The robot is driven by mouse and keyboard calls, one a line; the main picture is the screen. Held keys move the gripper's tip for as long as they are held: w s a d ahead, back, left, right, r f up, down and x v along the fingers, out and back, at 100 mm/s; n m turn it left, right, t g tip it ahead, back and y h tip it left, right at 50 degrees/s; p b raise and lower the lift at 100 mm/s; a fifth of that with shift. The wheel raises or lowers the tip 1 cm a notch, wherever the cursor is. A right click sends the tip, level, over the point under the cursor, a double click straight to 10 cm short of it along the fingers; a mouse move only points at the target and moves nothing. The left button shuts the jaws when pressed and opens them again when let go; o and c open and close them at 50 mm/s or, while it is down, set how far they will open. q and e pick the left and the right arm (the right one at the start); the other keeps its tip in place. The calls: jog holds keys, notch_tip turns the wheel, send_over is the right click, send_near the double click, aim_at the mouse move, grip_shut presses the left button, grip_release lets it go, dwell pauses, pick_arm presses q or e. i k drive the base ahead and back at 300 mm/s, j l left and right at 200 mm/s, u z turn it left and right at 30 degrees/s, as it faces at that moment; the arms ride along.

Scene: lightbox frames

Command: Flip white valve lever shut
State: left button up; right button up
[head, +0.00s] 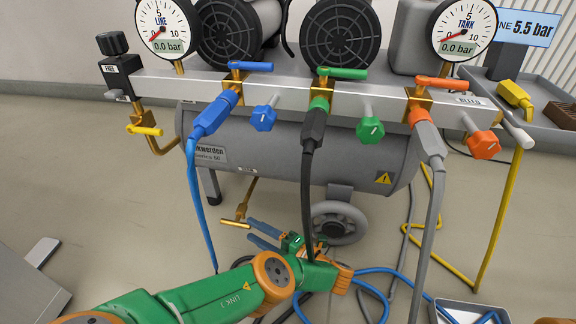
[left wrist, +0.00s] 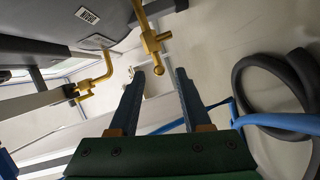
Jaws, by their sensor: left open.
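A white lever (head: 516,132) sits at the right end of the silver manifold bar (head: 385,98), beside the BLEED label, and slants down to the right. My left gripper (head: 250,230) is open and empty, low under the grey tank, well to the left of and below the white lever. My right gripper is not seen.
Blue (head: 250,66), green (head: 342,73) and orange (head: 442,83) levers lie along the bar, with hoses hanging below. A yellow lever (head: 145,130) is at the left end. A wheel (head: 338,223) and looped hoses are near my left gripper.

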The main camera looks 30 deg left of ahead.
aim_at(523, 139)
jog(key=k, duration=1)
